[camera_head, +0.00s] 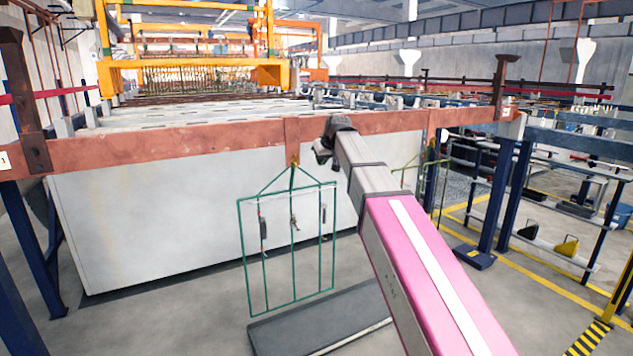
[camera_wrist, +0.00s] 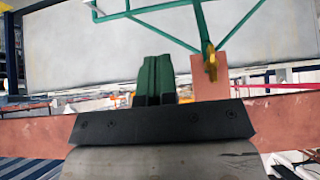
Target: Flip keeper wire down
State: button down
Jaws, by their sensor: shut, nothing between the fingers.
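A green wire rack (camera_head: 264,262) hangs below the copper-coloured bar (camera_head: 180,142), from a hook at a copper tab (camera_head: 306,130). In the wrist view, which looks upside down, a brass-coloured hook (camera_wrist: 210,62) lies against the tab (camera_wrist: 209,88), with green rack wires (camera_wrist: 248,24) meeting at it. The keeper wire is too small to tell apart from the hook. My gripper (camera_head: 322,155) is just right of the hook, near the bar. In the wrist view its green-padded fingers (camera_wrist: 156,62) are together and empty, beside the tab and apart from the hook.
A pale tank wall (camera_head: 150,215) stands behind the rack. A dark low platform (camera_head: 320,320) lies on the floor below. A second green rack (camera_head: 412,175) hangs to the right, partly behind my arm. Blue posts (camera_head: 510,190) stand farther right.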

jog(key=s+d+f+x, duration=0.1)
jog(key=x, duration=1.1)
jog(key=shift+s+f, duration=0.25)
jog(key=shift+f, duration=0.4)
jog(key=shift+s+d+f+t, duration=0.1)
jog(key=shift+s+f+t, duration=0.1)
jog(key=shift+t, duration=0.1)
